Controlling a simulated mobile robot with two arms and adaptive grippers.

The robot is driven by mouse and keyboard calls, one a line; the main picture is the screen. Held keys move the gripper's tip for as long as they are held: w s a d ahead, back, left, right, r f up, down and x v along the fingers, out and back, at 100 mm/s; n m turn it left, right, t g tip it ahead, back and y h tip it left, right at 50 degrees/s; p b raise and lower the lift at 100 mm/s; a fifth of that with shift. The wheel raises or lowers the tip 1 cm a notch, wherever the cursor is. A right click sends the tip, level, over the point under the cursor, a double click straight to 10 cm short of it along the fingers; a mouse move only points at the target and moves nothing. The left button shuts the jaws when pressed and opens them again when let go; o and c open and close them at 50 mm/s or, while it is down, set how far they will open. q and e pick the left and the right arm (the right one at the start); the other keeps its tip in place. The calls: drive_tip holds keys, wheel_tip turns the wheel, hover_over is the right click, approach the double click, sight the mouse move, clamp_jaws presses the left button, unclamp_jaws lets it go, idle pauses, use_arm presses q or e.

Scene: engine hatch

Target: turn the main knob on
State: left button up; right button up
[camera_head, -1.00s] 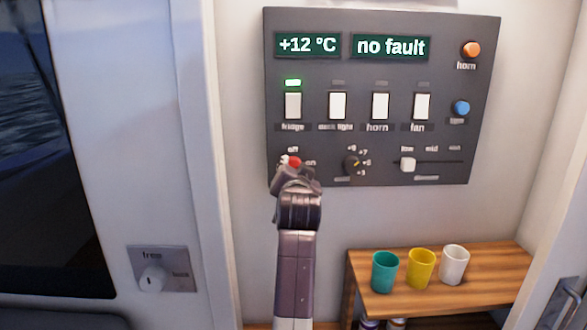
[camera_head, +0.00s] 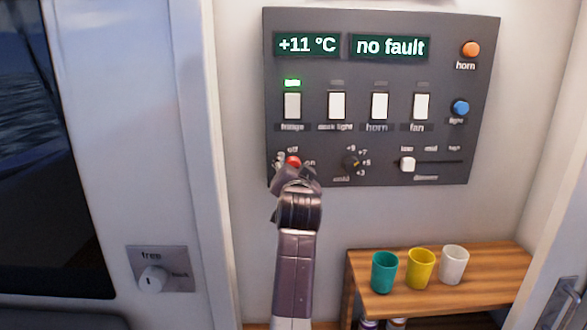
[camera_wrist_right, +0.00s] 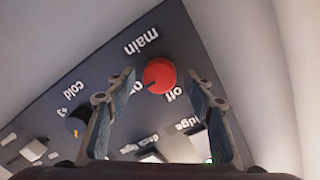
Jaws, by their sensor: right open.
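The main knob (camera_head: 293,161) is a red round knob at the lower left of the dark panel. It also shows in the right wrist view (camera_wrist_right: 159,75), beside the labels "main", "on" and "off". A dark mark on its rim seems to lie between "off" and "on", closer to "on". My right gripper (camera_head: 284,166) is at the knob in the head view, partly covering the area below it. In the wrist view my right gripper (camera_wrist_right: 161,78) is open, with a finger on each side of the knob; contact cannot be told. My left gripper is not in view.
The panel (camera_head: 390,75) reads "+11 °C" and "no fault"; the fridge lamp (camera_head: 292,83) is green. A small black dial (camera_head: 350,161) and white slider (camera_head: 408,164) sit right of the knob. Teal, yellow and white cups stand on a wooden shelf (camera_head: 440,297) below.

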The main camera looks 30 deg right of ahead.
wheel_tip(320, 180, up, 10)
idle(0.6)
drive_tip(key=shift+f, duration=0.15)
idle(0.4)
